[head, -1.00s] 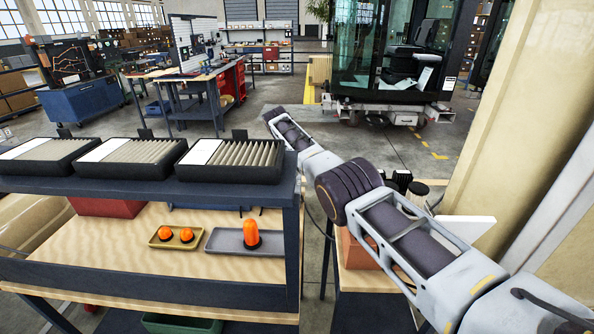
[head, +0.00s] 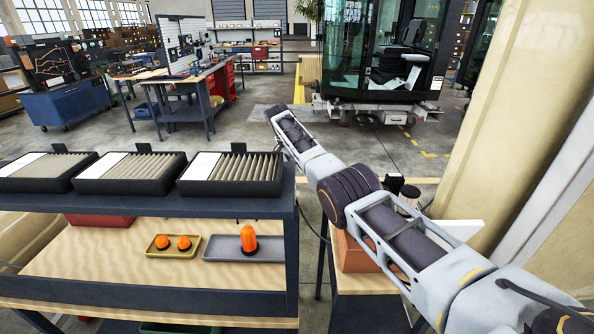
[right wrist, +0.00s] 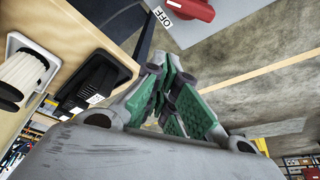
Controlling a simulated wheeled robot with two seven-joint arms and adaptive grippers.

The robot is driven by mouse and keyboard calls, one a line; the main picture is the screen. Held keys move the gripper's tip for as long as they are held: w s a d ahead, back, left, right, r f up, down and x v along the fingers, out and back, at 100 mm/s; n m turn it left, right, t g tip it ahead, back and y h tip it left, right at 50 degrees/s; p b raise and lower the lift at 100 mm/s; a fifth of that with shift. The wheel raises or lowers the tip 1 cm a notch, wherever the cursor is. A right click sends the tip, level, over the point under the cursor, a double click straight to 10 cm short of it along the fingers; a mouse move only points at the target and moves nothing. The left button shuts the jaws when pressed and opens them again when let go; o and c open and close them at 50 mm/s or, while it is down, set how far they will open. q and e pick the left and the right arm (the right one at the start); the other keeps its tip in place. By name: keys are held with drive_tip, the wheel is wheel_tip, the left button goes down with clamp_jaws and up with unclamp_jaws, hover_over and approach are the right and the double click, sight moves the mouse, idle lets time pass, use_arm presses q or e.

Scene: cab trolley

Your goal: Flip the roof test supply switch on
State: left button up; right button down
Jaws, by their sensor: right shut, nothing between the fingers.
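In the right wrist view, a red switch handle (right wrist: 190,8) shows at the top edge, cut off by the frame. A white label reading OFF (right wrist: 165,17) lies beside it on a grey surface. My right gripper (right wrist: 164,78), with green finger pads, is shut and empty, below the handle and label in the picture and apart from them. In the head view my right arm reaches from the lower right towards the middle; its fingers and the switch cannot be made out there. My left gripper is not in view.
A dark trolley (head: 150,292) with filter trays (head: 230,172) on top and orange beacons (head: 248,238) below stands left of my arm. A wooden bench with dark parts (right wrist: 98,80) is close to the right gripper. A glass cab (head: 385,60) stands behind; a cream pillar (head: 500,120) is at right.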

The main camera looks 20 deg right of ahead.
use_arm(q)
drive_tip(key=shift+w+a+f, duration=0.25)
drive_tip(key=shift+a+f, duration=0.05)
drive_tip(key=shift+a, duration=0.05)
use_arm(e)
drive_tip(key=v, duration=0.6)
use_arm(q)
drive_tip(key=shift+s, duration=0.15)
use_arm(e)
drive_tip(key=shift+r, duration=0.1)
